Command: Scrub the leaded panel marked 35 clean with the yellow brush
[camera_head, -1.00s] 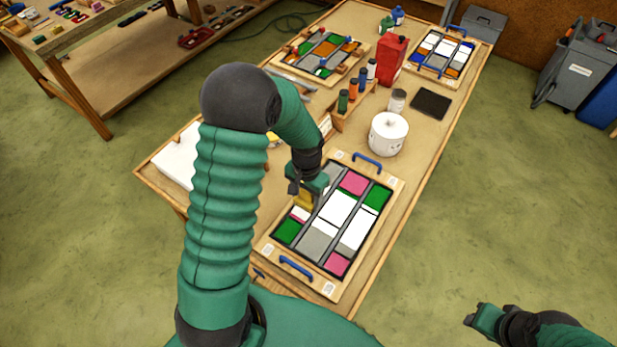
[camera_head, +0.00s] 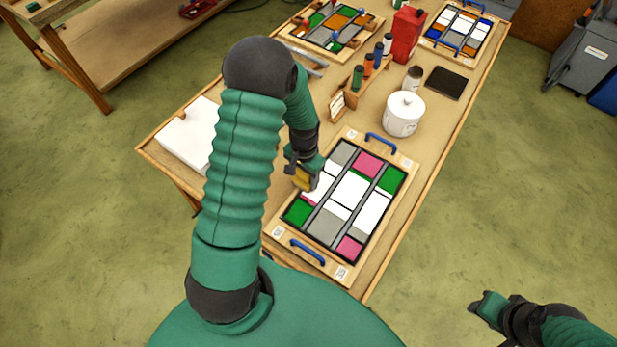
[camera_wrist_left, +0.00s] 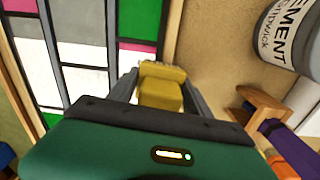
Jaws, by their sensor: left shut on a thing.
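The near leaded panel (camera_head: 350,189) lies flat on the table in a wooden frame with blue handles. It has white, grey, green and pink panes between dark leads. Its corner labels are too small to read as 35. My left gripper (camera_head: 304,172) is shut on the yellow brush (camera_head: 303,181), at the panel's left side. The brush also shows between the fingers in the left wrist view (camera_wrist_left: 160,84), with the panel to its left (camera_wrist_left: 85,52). I cannot tell whether its bristles touch the glass. My right gripper (camera_head: 485,304) is off the table; its jaw opening is unclear.
A white lidded pot (camera_head: 404,115), lettered CEMENT in the wrist view (camera_wrist_left: 290,30), stands beyond the panel. A bottle rack (camera_head: 357,92), red can (camera_head: 406,35), dark pad (camera_head: 445,83) and two other panels (camera_head: 332,26) (camera_head: 457,28) lie farther back. A white block (camera_head: 188,134) is at left.

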